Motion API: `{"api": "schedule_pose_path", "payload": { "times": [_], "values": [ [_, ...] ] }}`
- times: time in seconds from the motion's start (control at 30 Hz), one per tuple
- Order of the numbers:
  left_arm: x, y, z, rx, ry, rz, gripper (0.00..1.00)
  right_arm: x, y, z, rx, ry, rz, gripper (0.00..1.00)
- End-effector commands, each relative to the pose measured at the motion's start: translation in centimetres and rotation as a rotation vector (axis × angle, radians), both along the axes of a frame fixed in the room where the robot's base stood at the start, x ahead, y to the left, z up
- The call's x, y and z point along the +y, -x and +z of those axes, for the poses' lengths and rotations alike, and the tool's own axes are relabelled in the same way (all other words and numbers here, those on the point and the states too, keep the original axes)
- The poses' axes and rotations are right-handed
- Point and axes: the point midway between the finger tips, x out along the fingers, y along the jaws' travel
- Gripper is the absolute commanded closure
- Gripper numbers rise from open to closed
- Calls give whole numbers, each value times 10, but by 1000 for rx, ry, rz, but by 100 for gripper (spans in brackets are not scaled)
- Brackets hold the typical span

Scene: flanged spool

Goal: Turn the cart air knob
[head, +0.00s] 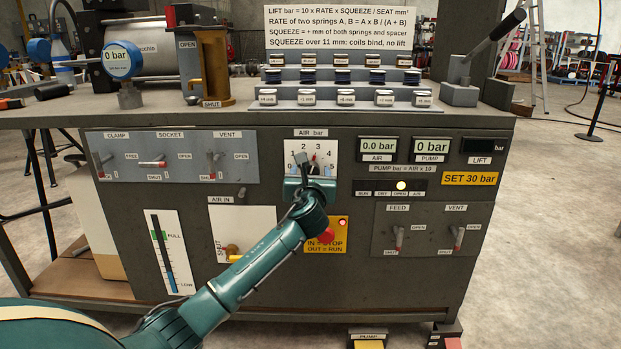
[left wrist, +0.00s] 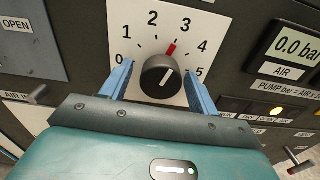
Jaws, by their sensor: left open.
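The black round air knob (left wrist: 160,76) sits on a white dial plate (left wrist: 140,12) numbered 0 to 5. A red mark at its upper edge lies toward the 3. A pale line also shows on the knob's face. My left gripper (left wrist: 159,84) is open. Its two blue fingers stand on either side of the knob; I cannot tell whether they touch it. In the head view the dial plate (head: 329,151) is under the "AIR bar" label, and my left gripper (head: 310,183) covers its lower part. The AIR display (head: 378,146) reads 0.0 bar.
A red button (head: 326,236) on a yellow plate is close beside my left wrist. Clamp, socket and vent levers (head: 152,163) are to the left. The PUMP display (head: 431,146) reads 0 bar. A yellow sign (head: 470,179) says SET 30 bar.

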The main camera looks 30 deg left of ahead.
Motion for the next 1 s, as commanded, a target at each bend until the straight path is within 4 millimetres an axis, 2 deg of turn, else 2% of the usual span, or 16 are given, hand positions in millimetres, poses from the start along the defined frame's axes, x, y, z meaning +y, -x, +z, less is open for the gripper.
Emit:
{"api": "schedule_pose_path", "payload": {
  "times": [0.2,0.73,1.0],
  "values": [
    [0,0,0,0,0,0,40,0,1,3,-7,-1,3,100],
    [0,0,0,1,1,0,83,1,0,2,-6,0,4,100],
    [-1,0,1,-12,22,-1,84,1,0,3,3,1,4,100]
  ]
}}
